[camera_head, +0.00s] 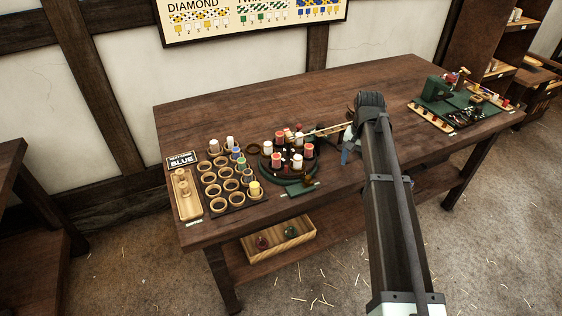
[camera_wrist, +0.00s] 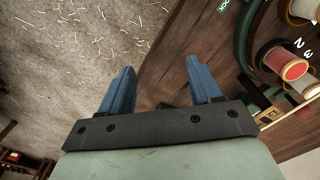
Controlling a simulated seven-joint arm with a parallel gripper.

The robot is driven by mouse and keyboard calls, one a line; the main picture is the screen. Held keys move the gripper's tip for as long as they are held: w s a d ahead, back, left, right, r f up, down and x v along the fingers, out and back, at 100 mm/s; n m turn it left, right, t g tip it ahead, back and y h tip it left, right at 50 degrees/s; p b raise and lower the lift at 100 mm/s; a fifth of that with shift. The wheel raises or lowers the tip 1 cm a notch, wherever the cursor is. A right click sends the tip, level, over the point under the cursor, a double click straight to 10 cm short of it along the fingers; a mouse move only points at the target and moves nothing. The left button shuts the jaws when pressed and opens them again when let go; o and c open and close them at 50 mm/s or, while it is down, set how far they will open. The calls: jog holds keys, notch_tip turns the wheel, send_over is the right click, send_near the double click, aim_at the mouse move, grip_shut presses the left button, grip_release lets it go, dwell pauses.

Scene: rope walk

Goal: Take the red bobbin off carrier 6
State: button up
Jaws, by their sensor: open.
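The round green braiding stand (camera_head: 265,172) carries several red and white bobbins on its carriers, left of my gripper in the head view. The carrier numbers are too small to read there, so I cannot tell which red bobbin (camera_head: 307,150) is on carrier 6. My gripper (camera_head: 346,155) is at the table's front part, right of the stand, partly hidden by my arm. In the wrist view, my gripper (camera_wrist: 160,66) has its blue fingers apart with nothing between them. One red bobbin (camera_wrist: 283,61) and parts of white bobbins show at the right, apart from the fingers.
A green mat (camera_head: 462,103) with tools lies at the right. The back of the table is clear.

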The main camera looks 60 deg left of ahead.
jog(key=s+a+r+n, duration=0.1)
jog(key=s+a+r, duration=0.6)
jog(key=s, duration=0.4)
jog(key=s+a+r+n, duration=0.1)
jog(key=s+a+r, duration=0.4)
jog(key=s+a, duration=0.4)
send_over(276, 156)
jog(key=f, duration=0.8)
jog(key=shift+s+a, duration=0.2)
jog(key=shift+a, duration=0.05)
jog(key=shift+w+d+f, duration=0.15)
jog(key=shift+f, duration=1.2)
jog(key=shift+w+d+f, duration=0.1)
jog(key=shift+f, duration=1.2)
jog(key=c, duration=1.1)
jog(key=shift+r, duration=0.2)
